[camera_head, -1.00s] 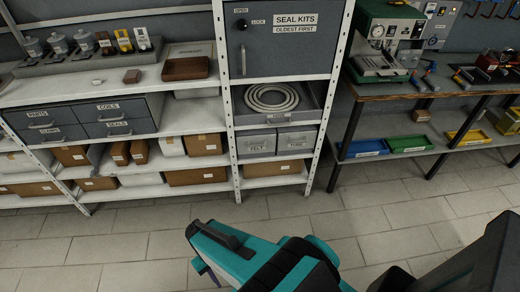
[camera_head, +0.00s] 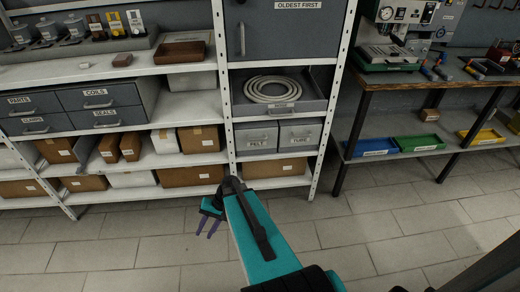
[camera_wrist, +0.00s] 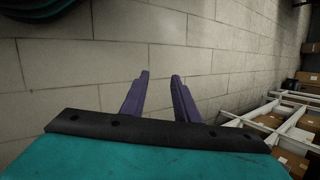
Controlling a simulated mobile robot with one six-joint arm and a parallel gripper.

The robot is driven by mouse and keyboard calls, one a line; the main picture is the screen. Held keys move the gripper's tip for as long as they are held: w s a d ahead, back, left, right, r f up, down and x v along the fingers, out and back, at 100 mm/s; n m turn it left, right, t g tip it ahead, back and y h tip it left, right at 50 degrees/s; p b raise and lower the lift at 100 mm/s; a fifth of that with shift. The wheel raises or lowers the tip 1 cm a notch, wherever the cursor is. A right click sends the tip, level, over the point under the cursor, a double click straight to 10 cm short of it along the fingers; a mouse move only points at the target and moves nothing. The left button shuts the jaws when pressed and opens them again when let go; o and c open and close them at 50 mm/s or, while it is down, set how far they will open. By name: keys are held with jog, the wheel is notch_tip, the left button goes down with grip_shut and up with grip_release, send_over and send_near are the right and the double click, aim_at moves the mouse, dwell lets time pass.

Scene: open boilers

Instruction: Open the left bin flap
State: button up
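Two grey bins with front flaps stand side by side in the middle shelf unit. The left bin flap (camera_head: 256,141), labelled FELT, looks closed. The right bin flap (camera_head: 300,136) has a label that seems to read TUBE and also looks closed. My gripper (camera_head: 207,234) hangs below and left of the FELT bin, over the floor in front of the shelf, apart from it. In the wrist view my gripper (camera_wrist: 160,76) shows two purple fingers spread with an empty gap. No bin shows clearly in the wrist view.
A coiled hose lies in a grey tray (camera_head: 313,107) above the bins. A tall cabinet door (camera_head: 292,48) is above that. Grey drawers (camera_head: 98,98) and cardboard boxes (camera_head: 200,139) fill the left shelves. A workbench (camera_head: 400,82) stands right. The floor (camera_head: 385,220) is clear.

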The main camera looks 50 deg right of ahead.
jog(key=w+d+r+m+t+b, duration=0.1)
jog(key=w+d+m+t+b, duration=0.2)
jog(key=d, duration=0.5)
jog(key=w+d+r+m+t+b, duration=0.1)
jog(key=w+d+t+b, duration=0.1)
jog(key=d+b, duration=0.4)
jog(key=w+d+r+m+t+b, duration=0.1)
jog(key=w+d+r+t+b, duration=0.2)
jog(key=d, duration=0.6)
jog(key=s+d+r+m+t+h+b, duration=0.1)
jog(key=s+d+r+t+b, duration=0.1)
jog(key=d, duration=0.5)
jog(key=s+d+r+m+t+h+b, duration=0.2)
jog(key=s+d+r+b, duration=0.2)
jog(key=d+b, duration=0.2)
jog(key=s+d+r+m+t+h+b, duration=0.1)
jog(key=s+d+r+t+b, duration=0.1)
jog(key=d, duration=0.8)
jog(key=shift+s+d+r+m+t+h+b, duration=0.2)
jog(key=shift+s+r+m+t+h+b, duration=0.15)
jog(key=shift+s+r+b, duration=0.65)
jog(key=shift+w+f, duration=0.3)
jog(key=b, duration=0.4)
send_near(257, 142)
jog(key=w+a+r, duration=0.3)
jog(key=w, duration=0.2)
jog(key=shift+w+r, duration=0.25)
jog(key=shift+w, duration=0.05)
grip_shut()
